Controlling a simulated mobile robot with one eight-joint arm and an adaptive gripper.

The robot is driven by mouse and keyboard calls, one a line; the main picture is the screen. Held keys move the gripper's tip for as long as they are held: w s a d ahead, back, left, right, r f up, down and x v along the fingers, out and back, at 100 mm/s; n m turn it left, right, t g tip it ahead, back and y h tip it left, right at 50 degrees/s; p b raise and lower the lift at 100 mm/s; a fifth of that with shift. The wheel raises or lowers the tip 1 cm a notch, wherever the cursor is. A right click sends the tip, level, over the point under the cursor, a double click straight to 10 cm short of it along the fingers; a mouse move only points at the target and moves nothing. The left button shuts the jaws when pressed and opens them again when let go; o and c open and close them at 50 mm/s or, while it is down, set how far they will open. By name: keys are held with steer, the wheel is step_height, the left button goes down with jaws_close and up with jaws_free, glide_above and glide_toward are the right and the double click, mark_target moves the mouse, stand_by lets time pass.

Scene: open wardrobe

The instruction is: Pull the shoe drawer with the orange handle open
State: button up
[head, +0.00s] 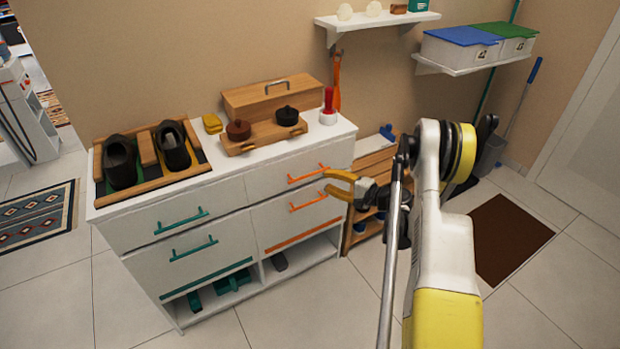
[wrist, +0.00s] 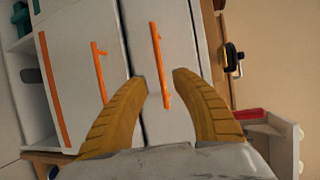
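The white cabinet (head: 240,205) has two right-hand drawers with orange bar handles. The upper orange handle (head: 308,174) and the lower orange handle (head: 308,202) sit on drawer fronts that look shut. My gripper (head: 338,183), with yellow fingers, is just right of the upper handle. In the wrist view the fingers (wrist: 160,80) are spread, and the upper handle (wrist: 160,65) lies between the tips in the picture; contact is not clear. The lower handle (wrist: 100,72) is left of the left finger. No label shows which is the shoe drawer.
Two teal-handled drawers (head: 182,221) are on the left. An orange strip (head: 302,234) edges the open shelf below. Shoes on a tray (head: 150,155) and a wooden box (head: 272,97) stand on top. A wooden rack (head: 370,160) is close behind my gripper. Floor in front is clear.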

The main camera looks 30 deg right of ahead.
mark_target(311, 175)
steer(key=b+x, duration=0.2)
steer(key=x, duration=0.6)
steer(key=shift+w+a+f, duration=0.1)
steer(key=shift+w, duration=0.1)
steer(key=shift+c, duration=0.5)
jaws_close()
